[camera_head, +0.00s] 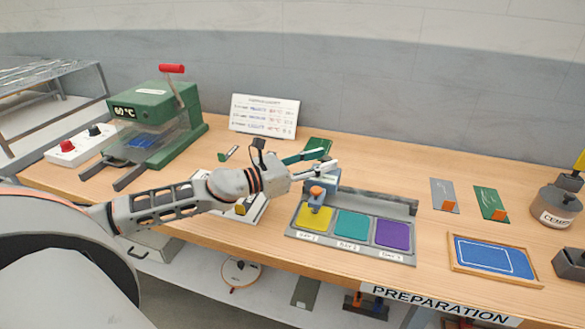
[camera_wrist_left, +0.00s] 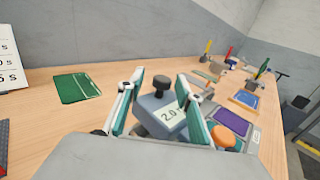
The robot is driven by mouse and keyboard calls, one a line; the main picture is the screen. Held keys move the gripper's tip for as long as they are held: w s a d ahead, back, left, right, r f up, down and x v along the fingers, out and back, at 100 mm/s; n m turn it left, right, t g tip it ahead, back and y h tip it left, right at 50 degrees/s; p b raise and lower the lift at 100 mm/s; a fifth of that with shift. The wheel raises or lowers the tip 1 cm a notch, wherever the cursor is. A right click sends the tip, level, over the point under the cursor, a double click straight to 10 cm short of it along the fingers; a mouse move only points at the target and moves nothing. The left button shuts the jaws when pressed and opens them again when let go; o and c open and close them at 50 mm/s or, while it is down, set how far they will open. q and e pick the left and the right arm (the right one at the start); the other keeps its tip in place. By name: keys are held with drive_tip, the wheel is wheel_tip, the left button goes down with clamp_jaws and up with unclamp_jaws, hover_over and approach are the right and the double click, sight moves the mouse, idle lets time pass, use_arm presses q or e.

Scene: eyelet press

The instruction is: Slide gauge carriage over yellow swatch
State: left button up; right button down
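In the left wrist view the carriage (camera_wrist_left: 157,108) shows a black knob and a "2.0" label. My left gripper (camera_head: 322,164) is at the carriage's upper end. In the left wrist view its teal-padded fingers (camera_wrist_left: 158,92) are spread on both sides of the block, with a narrow gap seeming to show on the left. Firm contact cannot be seen. My right gripper is not in view.
The grey tray (camera_head: 348,254) also holds a teal swatch (camera_head: 352,225) and a purple swatch (camera_head: 393,235), with a grey rail (camera_head: 385,202) behind. A green press (camera_head: 155,115) stands left. A blue framed pad (camera_head: 492,259) lies right. A green card (camera_head: 318,146) lies behind my gripper.

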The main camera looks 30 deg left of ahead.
use_arm(q)
drive_tip(key=v, duration=1)
drive_tip(key=shift+s, duration=0.25)
drive_tip(key=shift+a, duration=0.1)
idle(0.5)
